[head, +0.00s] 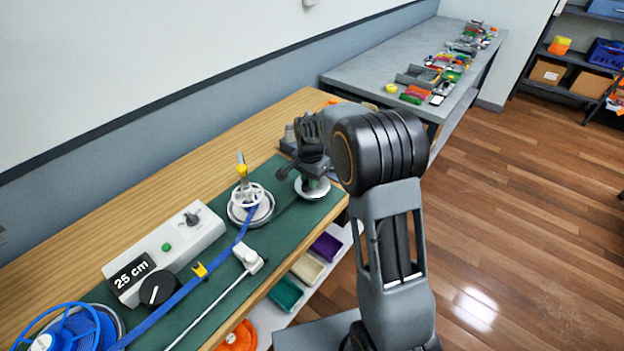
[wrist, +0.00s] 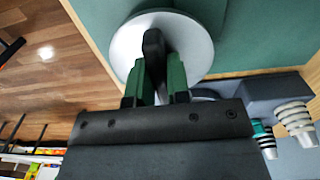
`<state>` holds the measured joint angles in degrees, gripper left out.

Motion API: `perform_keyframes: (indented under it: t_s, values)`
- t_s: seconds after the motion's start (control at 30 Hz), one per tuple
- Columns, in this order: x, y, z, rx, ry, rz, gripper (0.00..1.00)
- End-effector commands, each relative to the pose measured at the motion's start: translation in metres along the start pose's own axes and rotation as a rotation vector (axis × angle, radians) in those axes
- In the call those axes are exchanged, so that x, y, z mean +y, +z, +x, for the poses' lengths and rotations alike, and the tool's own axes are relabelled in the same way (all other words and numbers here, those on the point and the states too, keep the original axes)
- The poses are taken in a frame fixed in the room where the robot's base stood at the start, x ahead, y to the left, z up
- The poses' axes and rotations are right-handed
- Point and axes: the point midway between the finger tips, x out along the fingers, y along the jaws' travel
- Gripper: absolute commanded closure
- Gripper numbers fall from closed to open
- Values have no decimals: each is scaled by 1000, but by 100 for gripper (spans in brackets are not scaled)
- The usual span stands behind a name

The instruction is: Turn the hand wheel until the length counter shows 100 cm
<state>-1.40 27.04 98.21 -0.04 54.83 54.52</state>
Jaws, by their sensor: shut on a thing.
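The length counter (head: 130,274) reads 25 cm on the white box at the left of the bench. The hand wheel appears to be the pale grey disc (head: 312,188) on the green mat; it also shows in the wrist view (wrist: 196,45). A dark upright handle (wrist: 153,43) stands near its middle. My gripper (head: 311,170) is over the disc, its green-padded fingers (wrist: 157,78) shut on this handle. A blue strap (head: 172,301) runs from the blue reel (head: 85,328) to a white spoked spool (head: 247,196) with a yellow-tipped post.
A black knob (head: 157,289), a yellow clip (head: 200,269) and a white fitting with a thin rod (head: 248,257) lie along the strap. A grey block with ribbed cones (wrist: 297,118) stands close by my gripper. Coloured bins (head: 285,293) sit below the bench's front edge.

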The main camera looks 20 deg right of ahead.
Motion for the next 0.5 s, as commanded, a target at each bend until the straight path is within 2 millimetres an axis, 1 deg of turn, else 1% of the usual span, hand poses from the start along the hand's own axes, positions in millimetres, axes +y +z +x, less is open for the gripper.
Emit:
perform_keyframes:
  t_s: [0.5]
  values:
    - [-7,-1,-2,1,-8,488,100]
